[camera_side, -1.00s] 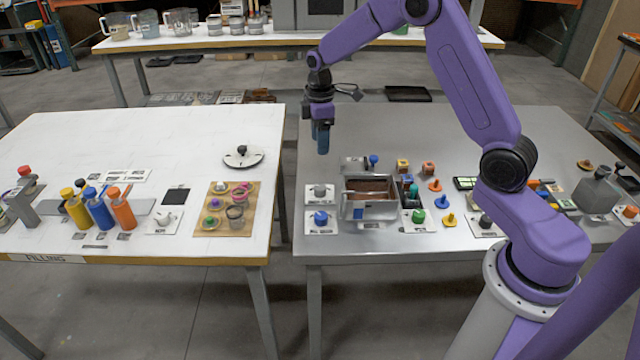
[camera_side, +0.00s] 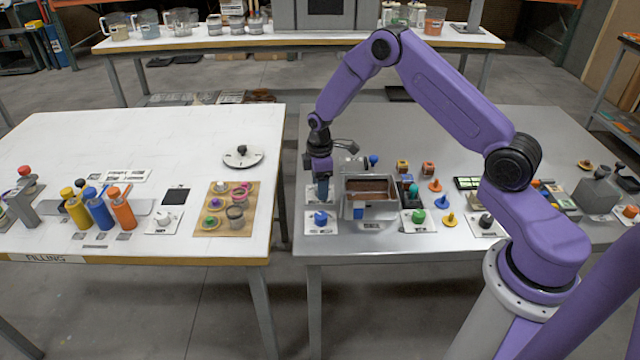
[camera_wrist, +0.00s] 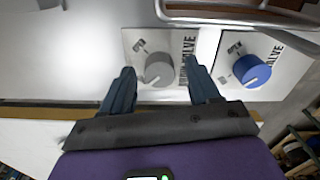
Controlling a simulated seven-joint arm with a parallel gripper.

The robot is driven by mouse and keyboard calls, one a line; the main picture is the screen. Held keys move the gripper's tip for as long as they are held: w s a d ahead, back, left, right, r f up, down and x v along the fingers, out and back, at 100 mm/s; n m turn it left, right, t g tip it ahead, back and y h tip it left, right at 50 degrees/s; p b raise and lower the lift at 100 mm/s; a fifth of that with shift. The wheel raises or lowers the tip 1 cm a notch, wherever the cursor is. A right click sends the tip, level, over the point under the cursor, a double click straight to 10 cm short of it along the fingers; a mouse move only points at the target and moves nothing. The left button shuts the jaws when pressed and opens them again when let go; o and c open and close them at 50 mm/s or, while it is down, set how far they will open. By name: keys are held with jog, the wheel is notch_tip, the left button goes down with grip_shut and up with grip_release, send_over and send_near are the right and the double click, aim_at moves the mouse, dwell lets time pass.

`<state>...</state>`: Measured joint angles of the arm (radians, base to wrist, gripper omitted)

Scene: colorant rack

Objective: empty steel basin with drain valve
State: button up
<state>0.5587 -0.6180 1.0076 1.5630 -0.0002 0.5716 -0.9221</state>
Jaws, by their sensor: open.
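The steel basin (camera_side: 383,210) stands near the front left of the grey metal table, with brown contents showing inside it. A grey knob (camera_wrist: 159,70) on a white plate lettered with "VALVE" lies left of the basin. My gripper (camera_side: 321,196) is low over this plate; in the side view it mostly hides the grey knob. In the wrist view my gripper (camera_wrist: 160,85) is open, with one finger on each side of the grey knob. A blue knob (camera_side: 321,218) on a second plate, also marked "VALVE", sits just in front; it also shows in the wrist view (camera_wrist: 251,70).
Colored bottles (camera_side: 100,213) stand on the white table at left. The back of the grey table is clear.

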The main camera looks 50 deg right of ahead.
jog(key=c, duration=1)
jog(key=shift+c, duration=0.2)
